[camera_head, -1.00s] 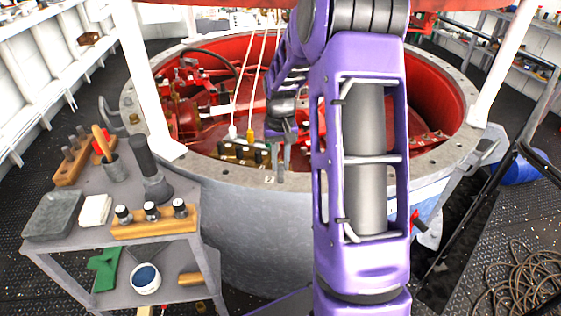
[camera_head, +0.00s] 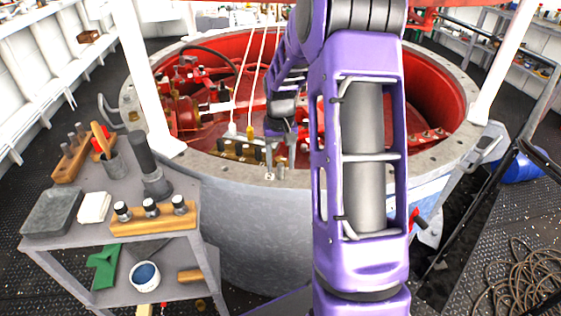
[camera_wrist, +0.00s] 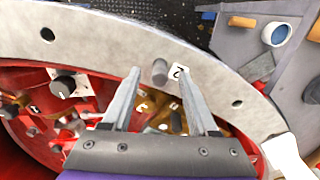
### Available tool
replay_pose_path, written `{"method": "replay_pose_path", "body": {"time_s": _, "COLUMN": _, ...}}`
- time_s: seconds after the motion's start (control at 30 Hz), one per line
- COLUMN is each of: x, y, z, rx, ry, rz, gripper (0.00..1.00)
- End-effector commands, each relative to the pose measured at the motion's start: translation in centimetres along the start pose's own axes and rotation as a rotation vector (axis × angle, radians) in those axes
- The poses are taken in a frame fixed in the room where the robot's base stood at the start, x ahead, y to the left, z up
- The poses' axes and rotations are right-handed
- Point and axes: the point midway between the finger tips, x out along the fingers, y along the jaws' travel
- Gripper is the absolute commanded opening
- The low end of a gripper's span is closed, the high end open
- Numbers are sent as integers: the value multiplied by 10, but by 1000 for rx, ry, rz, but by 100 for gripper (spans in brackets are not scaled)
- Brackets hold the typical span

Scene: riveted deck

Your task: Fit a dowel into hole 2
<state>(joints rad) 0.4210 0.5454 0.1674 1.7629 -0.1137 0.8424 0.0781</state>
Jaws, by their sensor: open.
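A grey dowel (camera_wrist: 160,71) stands in the pale metal rim, right beside the label 2 (camera_wrist: 177,72), in the wrist view. It looks seated in the rim; how deep it goes I cannot tell. My gripper (camera_wrist: 160,76) is open, with one finger on each side of the dowel and a gap to both. In the head view my gripper (camera_head: 280,174) is over the near rim (camera_head: 225,168), and the label 2 (camera_head: 269,177) shows by its left finger.
Open holes (camera_wrist: 47,34) lie along the rim. A grey cart (camera_head: 75,203) at left carries a wooden block with several pegs (camera_head: 68,170), a wooden strip with knobs (camera_head: 152,219) and a dark upright tool (camera_head: 150,165). Red machinery (camera_head: 190,105) fills the tub.

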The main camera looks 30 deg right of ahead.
Motion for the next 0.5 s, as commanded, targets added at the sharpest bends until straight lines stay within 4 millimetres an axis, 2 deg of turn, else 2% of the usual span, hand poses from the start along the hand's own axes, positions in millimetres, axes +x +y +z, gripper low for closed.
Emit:
{"method": "replay_pose_path", "body": {"time_s": 0.17, "x": -9, "y": 0, "z": 0, "rx": 0, "ry": 1, "rz": 0, "gripper": 60}}
{"method": "replay_pose_path", "body": {"time_s": 0.27, "x": -25, "y": 0, "z": -1, "rx": 0, "ry": 3, "rz": 1, "gripper": 60}}
{"method": "replay_pose_path", "body": {"time_s": 0.5, "x": -77, "y": 0, "z": -1, "rx": 0, "ry": 4, "rz": 0, "gripper": 60}}
